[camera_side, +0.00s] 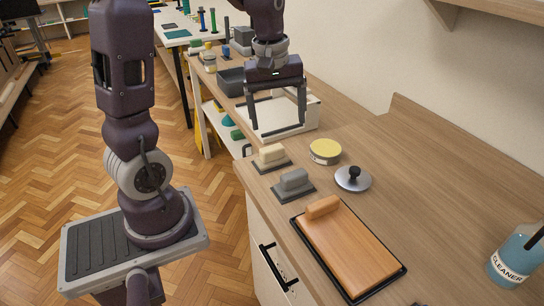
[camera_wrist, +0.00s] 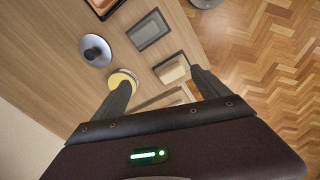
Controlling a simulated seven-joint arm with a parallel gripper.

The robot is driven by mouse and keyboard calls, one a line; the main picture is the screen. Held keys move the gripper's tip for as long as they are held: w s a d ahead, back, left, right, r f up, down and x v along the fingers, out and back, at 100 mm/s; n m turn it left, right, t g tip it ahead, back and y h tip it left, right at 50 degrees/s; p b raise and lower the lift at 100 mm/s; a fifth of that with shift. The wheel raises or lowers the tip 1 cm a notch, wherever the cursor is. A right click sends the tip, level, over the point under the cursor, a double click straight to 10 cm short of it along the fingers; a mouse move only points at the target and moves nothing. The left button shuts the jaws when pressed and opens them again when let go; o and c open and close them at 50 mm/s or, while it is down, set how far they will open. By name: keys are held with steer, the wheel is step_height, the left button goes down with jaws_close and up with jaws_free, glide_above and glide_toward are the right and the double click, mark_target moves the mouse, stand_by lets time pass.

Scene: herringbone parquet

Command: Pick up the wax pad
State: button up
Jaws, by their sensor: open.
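No label shows which item is the wax pad. The candidates are a cream block (camera_side: 272,153) on a dark tray, a grey block (camera_side: 293,180) on a dark tray, and a round yellow-topped piece (camera_side: 325,151). In the wrist view the cream block (camera_wrist: 172,70) lies ahead between the fingers, the grey block (camera_wrist: 149,31) is beyond it, and the yellow piece (camera_wrist: 122,77) is partly behind the left finger. My gripper (camera_side: 277,124) is open and empty, pointing down above the bench, behind these items in the side view. It also shows in the wrist view (camera_wrist: 160,78).
A silver disc with a black knob (camera_side: 353,179) and a wooden board with a block on a black tray (camera_side: 350,250) lie nearby. A white tray (camera_side: 308,118) is under my gripper. A blue cleaner bottle (camera_side: 512,258) stands far right.

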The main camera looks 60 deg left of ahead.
mark_target(272, 148)
steer(key=a+f+n, duration=0.1)
steer(key=a+f, duration=0.1)
steer(key=w+a+f+n+g, duration=0.1)
steer(key=a+f, duration=0.1)
steer(key=a+f+n, duration=0.2)
steer(key=shift+w+f, duration=0.15)
steer(key=shift+f, duration=0.2)
steer(key=f, duration=0.6)
steer(key=shift+d+f, duration=0.35)
steer(key=shift+f, duration=0.05)
steer(key=c, duration=1.5)
